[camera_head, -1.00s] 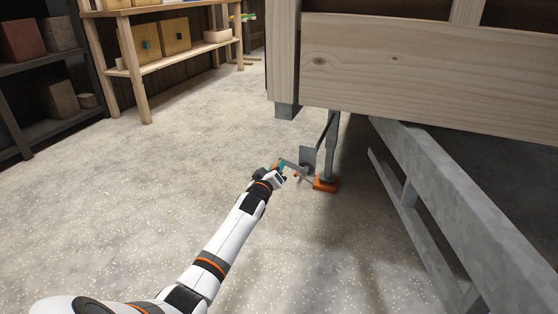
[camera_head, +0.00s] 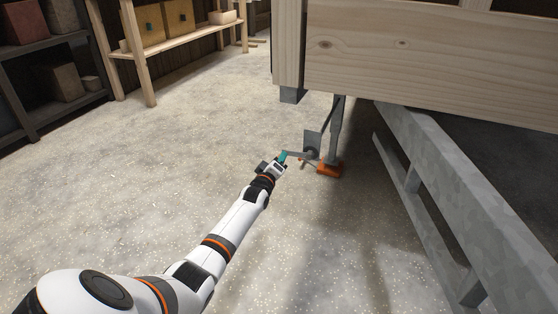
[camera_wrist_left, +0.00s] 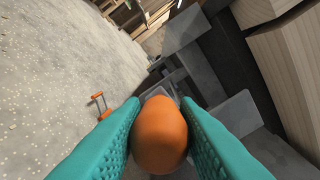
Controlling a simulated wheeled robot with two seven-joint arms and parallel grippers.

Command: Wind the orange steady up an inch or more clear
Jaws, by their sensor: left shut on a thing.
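The steady (camera_head: 334,132) is a grey metal leg under the wooden trailer corner, with an orange foot (camera_head: 329,169) at floor level. I cannot tell whether the foot touches the floor. A grey crank arm (camera_head: 298,154) runs left from the steady. My left gripper (camera_head: 283,157) is at the crank's outer end. In the left wrist view its teal fingers (camera_wrist_left: 160,125) are shut on an orange rounded knob (camera_wrist_left: 160,135), the crank's handle, which hides part of the crank behind it. My right gripper is not in view.
A galvanised rail frame (camera_head: 430,150) slopes down right of the steady. The wooden trailer side (camera_head: 430,70) overhangs above. In the wrist view a small orange-ended piece (camera_wrist_left: 98,105) shows by the floor. Shelving (camera_head: 185,45) stands far left. Open floor (camera_head: 160,150) lies left of the steady.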

